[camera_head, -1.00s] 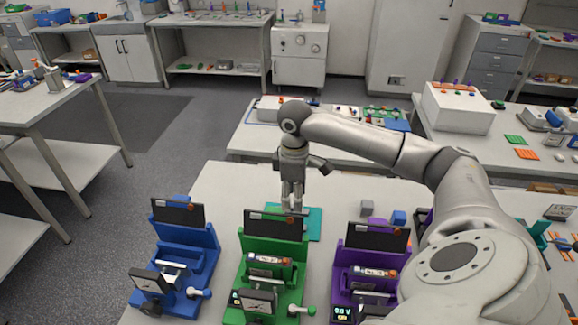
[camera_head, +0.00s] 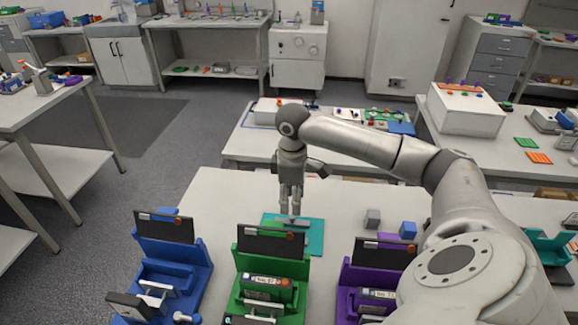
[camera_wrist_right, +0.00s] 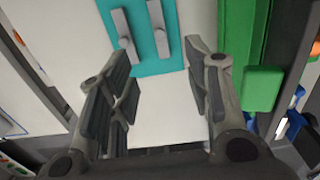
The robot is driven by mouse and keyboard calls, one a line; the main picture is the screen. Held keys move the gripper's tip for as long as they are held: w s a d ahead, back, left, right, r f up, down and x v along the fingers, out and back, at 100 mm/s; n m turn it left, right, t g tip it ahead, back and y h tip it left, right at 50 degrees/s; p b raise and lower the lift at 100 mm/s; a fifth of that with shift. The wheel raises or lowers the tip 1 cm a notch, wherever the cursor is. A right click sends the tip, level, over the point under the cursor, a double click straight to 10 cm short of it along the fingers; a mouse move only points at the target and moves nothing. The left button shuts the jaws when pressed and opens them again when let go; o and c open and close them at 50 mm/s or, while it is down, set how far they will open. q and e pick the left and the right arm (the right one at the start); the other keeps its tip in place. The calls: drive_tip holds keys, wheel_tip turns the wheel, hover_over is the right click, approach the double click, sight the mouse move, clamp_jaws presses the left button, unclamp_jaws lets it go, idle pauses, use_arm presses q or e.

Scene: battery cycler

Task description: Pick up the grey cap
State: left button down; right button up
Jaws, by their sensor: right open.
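A teal mat (camera_head: 313,238) lies on the table behind the green fixture, with grey pieces on it. In the right wrist view the mat (camera_wrist_right: 147,38) holds two long grey bars with round knobs, a left one (camera_wrist_right: 122,32) and a right one (camera_wrist_right: 159,32). I cannot tell whether either is the grey cap. A small grey cube (camera_head: 372,218) stands right of the mat. My right gripper (camera_head: 290,212) points down over the mat; in its wrist view the fingers (camera_wrist_right: 158,55) are apart with nothing between them. My left gripper is out of view.
Blue (camera_head: 190,262), green (camera_head: 290,298) and purple (camera_head: 347,278) fixtures with upright dark panels stand in front of the mat. A blue cube (camera_head: 408,230) is beside the grey cube. The white table (camera_head: 225,200) is clear left of the mat.

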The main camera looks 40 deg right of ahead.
wheel_tip(320, 180, down, 6)
drive_tip(key=b, duration=0.4)
drive_tip(key=shift+w+d, duration=0.15)
wheel_tip(320, 180, down, 5)
drive_tip(key=shift+f+p, duration=0.1)
drive_tip(key=shift+p, duration=0.35)
drive_tip(key=f, duration=0.1)
drive_tip(key=f+p, duration=0.1)
drive_tip(key=f, duration=0.2)
drive_tip(key=shift+w+a+f+p, duration=0.3)
drive_tip(key=shift+a+f+p, duration=0.05)
drive_tip(key=shift+f+p, duration=0.05)
drive_tip(key=shift+f, duration=0.25)
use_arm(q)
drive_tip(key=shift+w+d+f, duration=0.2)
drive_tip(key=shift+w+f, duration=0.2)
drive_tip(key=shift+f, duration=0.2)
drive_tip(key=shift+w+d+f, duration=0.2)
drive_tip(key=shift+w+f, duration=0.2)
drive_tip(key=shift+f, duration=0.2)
use_arm(e)
drive_tip(key=c, duration=0.9)
